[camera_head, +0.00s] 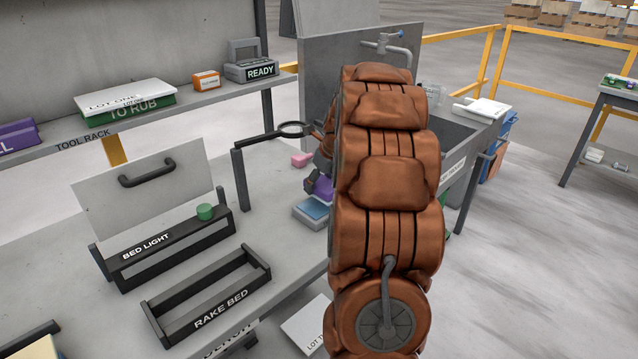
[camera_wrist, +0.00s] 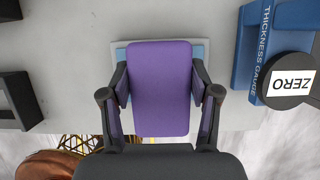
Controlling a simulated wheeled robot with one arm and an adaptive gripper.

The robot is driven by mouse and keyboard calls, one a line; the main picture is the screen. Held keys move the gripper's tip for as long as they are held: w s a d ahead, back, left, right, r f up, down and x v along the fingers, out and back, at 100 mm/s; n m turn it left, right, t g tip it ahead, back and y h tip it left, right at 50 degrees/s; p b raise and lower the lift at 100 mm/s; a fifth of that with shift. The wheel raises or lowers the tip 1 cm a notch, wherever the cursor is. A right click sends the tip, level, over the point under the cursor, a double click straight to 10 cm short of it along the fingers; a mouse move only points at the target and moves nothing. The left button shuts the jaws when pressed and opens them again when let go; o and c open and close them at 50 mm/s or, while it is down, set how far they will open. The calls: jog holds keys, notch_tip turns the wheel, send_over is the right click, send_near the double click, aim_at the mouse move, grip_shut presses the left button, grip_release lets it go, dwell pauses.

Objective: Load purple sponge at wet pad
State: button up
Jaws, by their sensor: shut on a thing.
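My gripper (camera_wrist: 159,84) is shut on the purple sponge (camera_wrist: 160,100), one finger on each side of it. In the head view the purple sponge (camera_head: 322,187) shows partly behind my arm. The wet pad, a light blue pad (camera_head: 312,208) in a shallow grey tray, lies on the bench below the sponge. In the wrist view the sponge covers most of the pad, and its blue edge (camera_wrist: 121,53) shows beside the fingers. I cannot tell whether the sponge touches the pad.
A pink block (camera_head: 301,160) lies behind the pad near a ring on a black stand (camera_head: 290,129). Black racks, BED LIGHT (camera_head: 170,240) and RAKE BED (camera_head: 215,300), stand at left. A blue thickness gauge (camera_wrist: 255,50) is close at right in the wrist view. A sink (camera_head: 455,135) is behind my arm.

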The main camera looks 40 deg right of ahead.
aim_at(319, 180)
jog(key=shift+r+p, duration=1.45)
jog(key=shift+r, duration=0.5)
jog(key=shift+f, duration=0.1)
